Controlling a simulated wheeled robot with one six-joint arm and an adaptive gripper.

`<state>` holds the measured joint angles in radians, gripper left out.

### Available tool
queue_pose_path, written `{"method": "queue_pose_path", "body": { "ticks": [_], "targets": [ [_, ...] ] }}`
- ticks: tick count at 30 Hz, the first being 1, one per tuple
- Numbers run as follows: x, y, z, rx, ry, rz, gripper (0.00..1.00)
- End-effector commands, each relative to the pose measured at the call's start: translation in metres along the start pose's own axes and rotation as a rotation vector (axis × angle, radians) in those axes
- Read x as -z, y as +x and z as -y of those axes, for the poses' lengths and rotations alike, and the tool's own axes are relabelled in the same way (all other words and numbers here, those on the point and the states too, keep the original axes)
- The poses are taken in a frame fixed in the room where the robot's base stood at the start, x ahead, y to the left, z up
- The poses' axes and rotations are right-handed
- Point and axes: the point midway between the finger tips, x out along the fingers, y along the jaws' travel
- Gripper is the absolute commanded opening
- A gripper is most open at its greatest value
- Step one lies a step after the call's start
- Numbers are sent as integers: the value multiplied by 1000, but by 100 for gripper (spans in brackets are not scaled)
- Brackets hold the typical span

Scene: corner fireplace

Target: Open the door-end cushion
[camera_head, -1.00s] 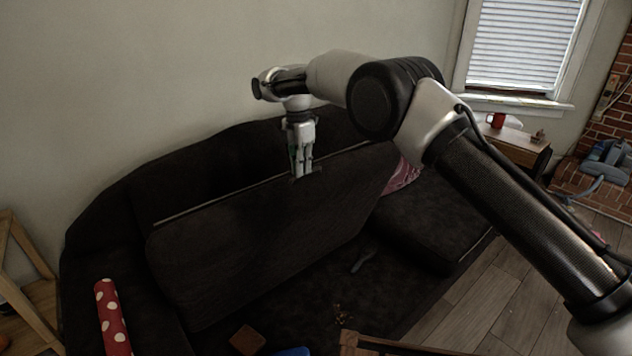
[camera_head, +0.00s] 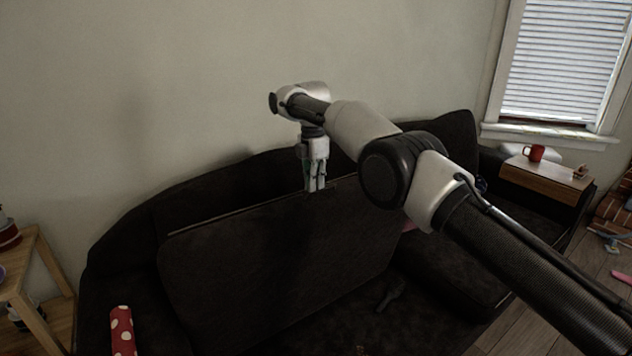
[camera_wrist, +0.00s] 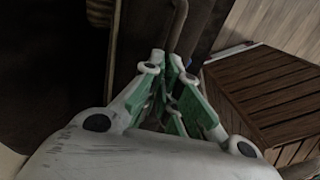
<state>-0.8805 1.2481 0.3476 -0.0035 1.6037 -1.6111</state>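The door-end cushion (camera_head: 270,270) is a large dark brown sofa seat panel. In the head view it stands raised on its edge, tilted, with a pale line along its top rim. My gripper (camera_head: 316,189) points down at the top edge of the cushion, at a small dark tab there. In the wrist view my gripper's green-padded fingers (camera_wrist: 172,70) are drawn close together, around a dark strap-like piece (camera_wrist: 178,25). The exact contact between the fingertips is partly hidden. The cushion's back side is hidden in the head view.
The dark sofa surrounds the cushion, its backrest (camera_head: 215,195) against the wall. A red polka-dot roll (camera_head: 122,330) lies at the left. A wooden side table (camera_head: 545,180) with a red mug (camera_head: 534,153) stands right. A wooden stand (camera_head: 38,270) is far left. A slatted wooden box (camera_wrist: 275,95) shows in the wrist view.

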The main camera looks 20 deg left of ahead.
Motion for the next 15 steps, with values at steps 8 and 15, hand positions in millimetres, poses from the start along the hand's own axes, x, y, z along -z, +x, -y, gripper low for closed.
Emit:
{"method": "queue_pose_path", "body": {
  "ticks": [8, 15],
  "targets": [
    [4, 27, 3, 34, -1, -10, 20],
    [3, 27, 3, 34, 0, -10, 49]
  ]
}}
